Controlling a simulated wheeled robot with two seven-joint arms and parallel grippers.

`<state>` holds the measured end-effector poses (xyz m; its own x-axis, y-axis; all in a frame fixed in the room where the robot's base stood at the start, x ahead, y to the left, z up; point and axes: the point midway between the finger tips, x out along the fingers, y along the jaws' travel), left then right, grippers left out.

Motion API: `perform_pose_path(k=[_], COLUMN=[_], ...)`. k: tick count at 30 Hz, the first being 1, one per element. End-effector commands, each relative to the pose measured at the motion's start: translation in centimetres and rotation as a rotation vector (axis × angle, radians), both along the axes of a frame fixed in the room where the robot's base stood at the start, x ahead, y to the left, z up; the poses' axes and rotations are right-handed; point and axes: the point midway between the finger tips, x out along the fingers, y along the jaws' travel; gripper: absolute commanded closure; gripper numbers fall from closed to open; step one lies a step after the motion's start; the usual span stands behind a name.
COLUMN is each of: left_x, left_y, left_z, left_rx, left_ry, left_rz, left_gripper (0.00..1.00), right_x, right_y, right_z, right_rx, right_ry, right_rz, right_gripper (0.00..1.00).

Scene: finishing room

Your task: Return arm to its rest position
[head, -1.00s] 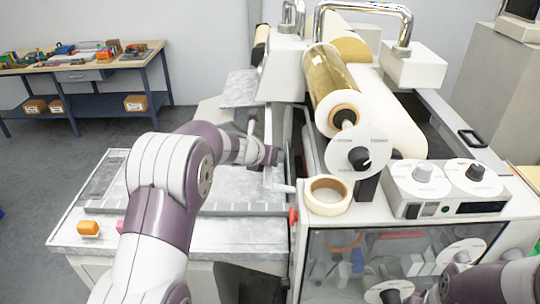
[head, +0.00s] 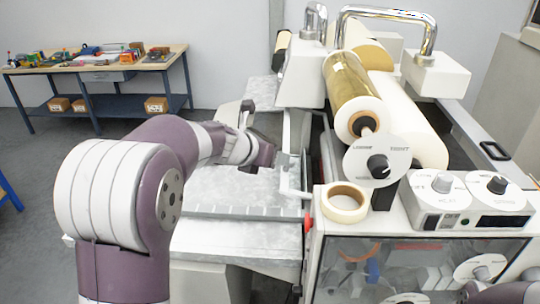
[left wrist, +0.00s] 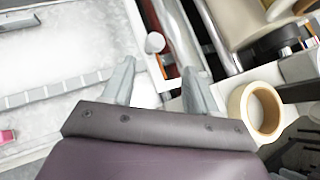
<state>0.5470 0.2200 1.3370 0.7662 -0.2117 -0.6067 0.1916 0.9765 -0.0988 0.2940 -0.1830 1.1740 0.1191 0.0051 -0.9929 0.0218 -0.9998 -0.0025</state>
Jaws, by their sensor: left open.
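My left arm (head: 120,195) comes in from the left, bent at a large white and purple joint. It reaches over the grey metal feed table (head: 240,190) of the laminating machine. My left gripper (head: 288,162) is near the machine's roller opening, beside a white lever handle (head: 290,182). In the left wrist view the gripper (left wrist: 160,88) has its two grey fingers apart with nothing held between them. I cannot tell whether a finger touches the machine. Part of my right arm (head: 500,292) shows at the lower right corner; its gripper is out of view.
A tape roll (head: 344,202) lies on the machine top, beside a tension dial (head: 378,160) and a gold film roll (head: 352,85). A control box (head: 465,203) with knobs stands right. A workbench (head: 95,64) with small items is at back left. Grey floor between is open.

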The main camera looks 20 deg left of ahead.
Motion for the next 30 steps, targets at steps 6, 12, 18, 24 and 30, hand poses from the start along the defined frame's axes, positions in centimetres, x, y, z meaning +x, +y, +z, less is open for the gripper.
perform_pose_path(k=[6, 12, 18, 24, 30], left_x=[-0.2, -0.2, 0.2, -8.6, -21.5], left_y=[0.1, 0.0, 2.5, 5.5, 0.1], left_z=[0.1, 0.1, -0.3, -10.9, -20.2], left_rx=[-0.001, -0.001, -0.364, -1.299, -1.614], left_ry=[0.0, 0.0, 0.03, 0.164, 0.235], left_rz=[0.001, 0.001, 0.428, 1.67, 2.645], left_gripper=[0.42, 0.42, 0.42, 0.42, 0.42], right_x=[0.0, 0.0, 0.0, 0.0, 0.0], right_y=[0.0, 0.0, 0.0, 0.0, 0.0], right_z=[0.0, 0.0, 0.0, -2.3, -4.9], right_rx=[0.0, 0.0, 0.0, 0.0, 0.0], right_ry=[0.0, 0.0, 0.0, 0.0, 0.0], right_rz=[0.0, 0.0, 0.0, 0.0, 0.0], right_gripper=[0.57, 0.57, 0.57, 0.57, 0.57])
